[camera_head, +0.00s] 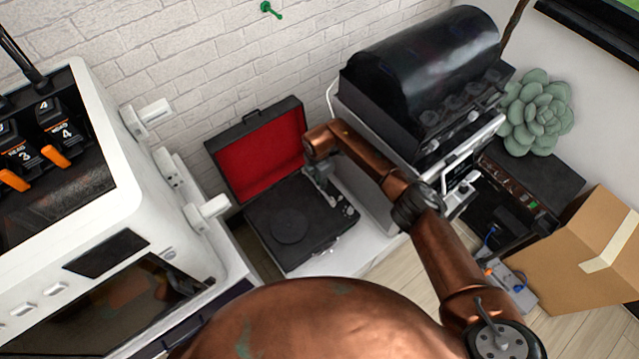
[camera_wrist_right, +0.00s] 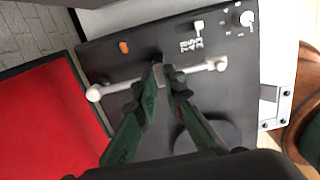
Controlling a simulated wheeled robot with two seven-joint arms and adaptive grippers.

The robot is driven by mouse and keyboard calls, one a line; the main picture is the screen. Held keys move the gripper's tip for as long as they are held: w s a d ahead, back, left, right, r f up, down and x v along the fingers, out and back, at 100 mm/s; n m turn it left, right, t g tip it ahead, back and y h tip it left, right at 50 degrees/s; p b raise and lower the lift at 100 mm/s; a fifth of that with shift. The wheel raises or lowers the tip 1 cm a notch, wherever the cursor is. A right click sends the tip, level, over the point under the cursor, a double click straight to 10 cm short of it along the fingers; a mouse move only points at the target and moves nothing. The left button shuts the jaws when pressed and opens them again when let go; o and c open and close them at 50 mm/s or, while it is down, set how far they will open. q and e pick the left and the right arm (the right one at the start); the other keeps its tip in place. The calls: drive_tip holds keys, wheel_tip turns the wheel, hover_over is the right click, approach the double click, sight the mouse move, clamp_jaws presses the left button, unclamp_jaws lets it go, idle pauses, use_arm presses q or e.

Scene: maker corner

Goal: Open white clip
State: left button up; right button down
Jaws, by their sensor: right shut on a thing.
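The record player (camera_head: 293,228) stands on a white surface with its red-lined lid raised. Its pale tonearm (camera_wrist_right: 112,86) shows as a straight bar across the black deck in the right wrist view. My right gripper (camera_wrist_right: 168,74) has both fingertips at the middle of this bar, closed on a small pale piece that I take to be the white clip (camera_wrist_right: 177,76). The fingertips hide part of it. In the head view my right gripper (camera_head: 333,201) points down at the right side of the deck. My left gripper is not in view.
The open red lid (camera_wrist_right: 45,115) stands beside the deck. A white 3D-printer-like machine (camera_head: 130,210) is at the left. A black-domed machine (camera_head: 420,75) stands behind my right arm. A cardboard box (camera_head: 560,262) is at the right. A white knob (camera_wrist_right: 247,18) is on the deck.

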idle(0.3)
drive_tip(key=c, duration=2)
unclamp_jaws()
